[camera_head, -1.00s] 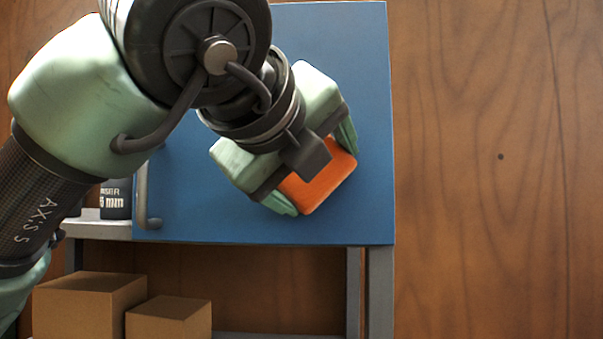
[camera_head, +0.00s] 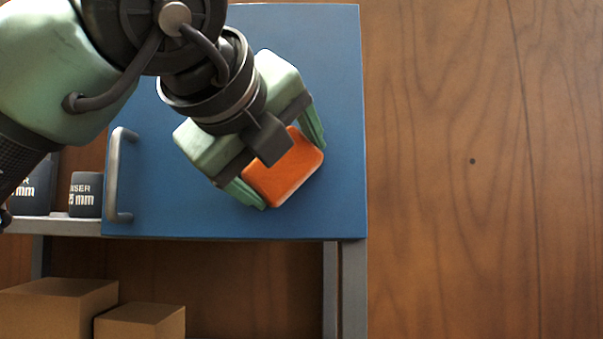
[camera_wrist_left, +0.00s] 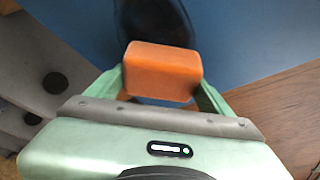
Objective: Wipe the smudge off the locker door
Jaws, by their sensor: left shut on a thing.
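The blue locker door (camera_head: 325,60) fills the middle of the head view, with a grey bar handle (camera_head: 115,175) at its left edge. My left gripper (camera_head: 285,165) is in front of the door, its green fingers shut on an orange block, likely a sponge (camera_head: 290,170). The sponge also shows between the fingers in the left wrist view (camera_wrist_left: 162,72). In that view a dark patch (camera_wrist_left: 155,20) lies on the blue surface behind the sponge; I cannot tell whether it is the smudge or a shadow. No smudge shows in the head view. Contact between sponge and door is unclear.
Dark labelled containers (camera_head: 87,195) stand on a shelf left of the door. Two brown boxes (camera_head: 60,310) sit below. A grey frame post (camera_head: 352,290) runs down under the door. The wood surface (camera_head: 480,230) on the right is clear.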

